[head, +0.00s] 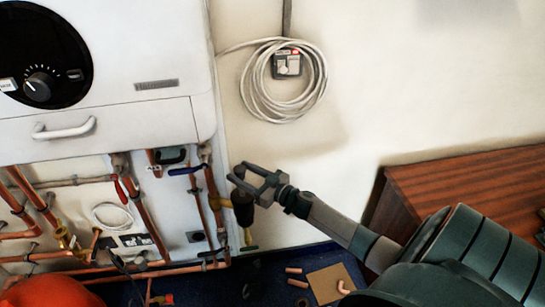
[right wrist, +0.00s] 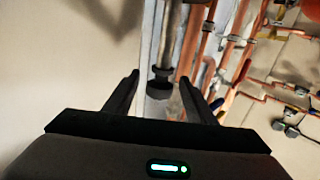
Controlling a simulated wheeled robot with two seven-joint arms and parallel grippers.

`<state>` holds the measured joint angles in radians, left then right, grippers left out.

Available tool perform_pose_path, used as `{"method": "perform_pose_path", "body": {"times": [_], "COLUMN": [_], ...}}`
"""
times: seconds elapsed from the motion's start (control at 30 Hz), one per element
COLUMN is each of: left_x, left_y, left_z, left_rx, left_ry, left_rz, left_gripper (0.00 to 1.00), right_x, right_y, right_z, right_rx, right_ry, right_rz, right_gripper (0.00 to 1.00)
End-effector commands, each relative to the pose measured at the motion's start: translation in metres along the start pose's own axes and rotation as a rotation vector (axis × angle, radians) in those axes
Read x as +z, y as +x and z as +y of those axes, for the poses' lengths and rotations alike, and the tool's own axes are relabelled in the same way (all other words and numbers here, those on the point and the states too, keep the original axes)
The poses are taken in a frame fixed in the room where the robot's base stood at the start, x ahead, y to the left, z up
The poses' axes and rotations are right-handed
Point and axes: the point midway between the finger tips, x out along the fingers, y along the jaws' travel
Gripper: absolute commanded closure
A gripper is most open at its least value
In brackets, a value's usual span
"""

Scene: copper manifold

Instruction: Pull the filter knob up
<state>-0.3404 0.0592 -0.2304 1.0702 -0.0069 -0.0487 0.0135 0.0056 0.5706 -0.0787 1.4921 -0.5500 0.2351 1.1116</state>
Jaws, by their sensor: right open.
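The dark filter body (head: 243,212) stands on the copper pipework right of the boiler, under my right gripper in the head view. My right gripper (head: 240,176) reaches in from the right with its two fingers apart. In the right wrist view, a black round knob (right wrist: 160,88) on a grey stem shows between the fingers of my right gripper (right wrist: 160,80), with a gap on each side. I cannot tell how deep it sits between them. In the head view the fingers partly hide the filter's top. My left gripper is out of view.
The white boiler (head: 110,100) hangs at the upper left, with copper pipes (head: 210,200) and valve levers (head: 123,190) below it. A coiled cable (head: 262,95) hangs on the wall. A wooden cabinet (head: 465,180) stands at the right. Pipe pieces lie on the blue floor.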

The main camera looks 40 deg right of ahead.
Motion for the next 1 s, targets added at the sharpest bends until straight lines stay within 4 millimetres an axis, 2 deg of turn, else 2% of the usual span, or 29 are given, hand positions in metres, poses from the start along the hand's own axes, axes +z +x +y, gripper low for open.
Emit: {"method": "perform_pose_path", "body": {"times": [0.27, 0.6, 0.8, 1.0], "left_x": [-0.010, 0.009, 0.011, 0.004], "left_y": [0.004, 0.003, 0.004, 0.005], "left_z": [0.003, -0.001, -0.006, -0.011], "left_rx": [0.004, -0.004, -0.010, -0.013], "left_ry": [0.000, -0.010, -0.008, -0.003], "left_rz": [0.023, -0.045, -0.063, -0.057], "left_gripper": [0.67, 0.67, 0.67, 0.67], "right_x": [0.002, 0.001, 0.000, -0.001], "right_y": [-0.049, -0.101, -0.119, -0.124], "right_z": [-0.001, 0.000, 0.000, 0.000], "right_rx": [-0.001, 0.001, 0.000, -0.001], "right_ry": [0.000, -0.001, 0.000, -0.001], "right_rz": [-0.002, -0.002, 0.000, 0.002], "right_gripper": [0.49, 0.49, 0.49, 0.49]}}
